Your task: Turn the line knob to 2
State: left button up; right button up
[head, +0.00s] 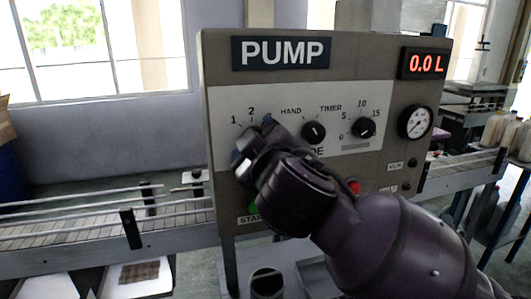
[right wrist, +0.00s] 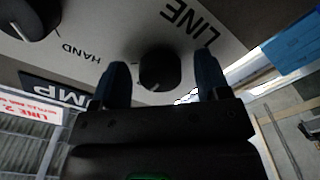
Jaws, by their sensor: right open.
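The pump panel (head: 300,90) faces me in the head view. Its line scale shows the numbers 1 and 2 at the upper left, and the line knob below them is hidden by my right gripper (head: 252,143). In the right wrist view the dark round line knob (right wrist: 160,69) lies between the two blue fingertips of my right gripper (right wrist: 161,78), with a gap on each side. The gripper is open. A small light mark shows near the knob's lower edge, but I cannot read its setting. My left gripper is out of view.
The mode knob (head: 314,132) and timer knob (head: 364,127) sit to the right of the line scale. A pressure gauge (head: 415,121) and a red 0.0 L display (head: 425,64) are at the right. A red button (head: 353,187) is partly covered. A conveyor (head: 90,218) runs at the left.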

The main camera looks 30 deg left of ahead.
jog(key=b+v, duration=0.1)
jog(key=v, duration=0.9)
jog(key=shift+d+b, duration=0.15)
jog(key=shift+b, duration=0.25)
jog(key=shift+s, duration=0.2)
